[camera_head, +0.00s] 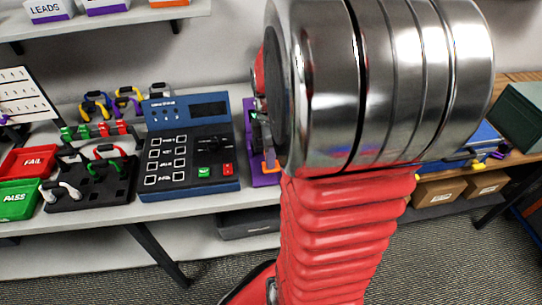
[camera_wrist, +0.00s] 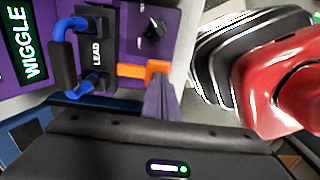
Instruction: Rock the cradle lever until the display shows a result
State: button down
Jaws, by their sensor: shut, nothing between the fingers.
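The purple cradle tester (camera_wrist: 125,40) fills the upper left of the wrist view, turned sideways. A blue lead (camera_wrist: 62,30) with a dark sleeve is seated in the block marked LEAD. The orange cradle lever (camera_wrist: 132,71) sticks out to the right of that block. My gripper (camera_wrist: 158,84) is shut and empty, its fingertips right at the lever's orange end; I cannot tell whether they touch. In the head view the purple tester (camera_head: 262,178) and lever (camera_head: 269,163) show partly, beside my arm, which hides my gripper.
A blue tester (camera_head: 188,190) with a dark screen stands just left of the cradle. Further left are a black lead rack (camera_head: 95,190), a red FAIL bin (camera_head: 30,160) and a green PASS bin (camera_head: 18,198). Cardboard boxes (camera_head: 437,191) stand below at the right.

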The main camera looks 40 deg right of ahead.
jog(key=shift+s+a+f, duration=0.15)
jog(key=shift+s+f, duration=0.05)
jog(key=shift+f, duration=0.35)
jog(key=shift+s+a+f, duration=0.1)
jog(key=shift+s+f, duration=0.1)
jog(key=shift+f, duration=0.35)
jog(key=shift+s+a+f, duration=0.15)
jog(key=shift+s+f, duration=0.05)
jog(key=shift+f, duration=0.35)
jog(key=shift+r, duration=0.4)
notch_tip(320, 180, up, 14)
jog(key=s+a, duration=0.1)
jog(key=s, duration=0.1)
jog(key=shift+s+a+f, duration=0.15)
jog(key=shift+a+f, duration=0.1)
jog(key=shift+a, duration=0.05)
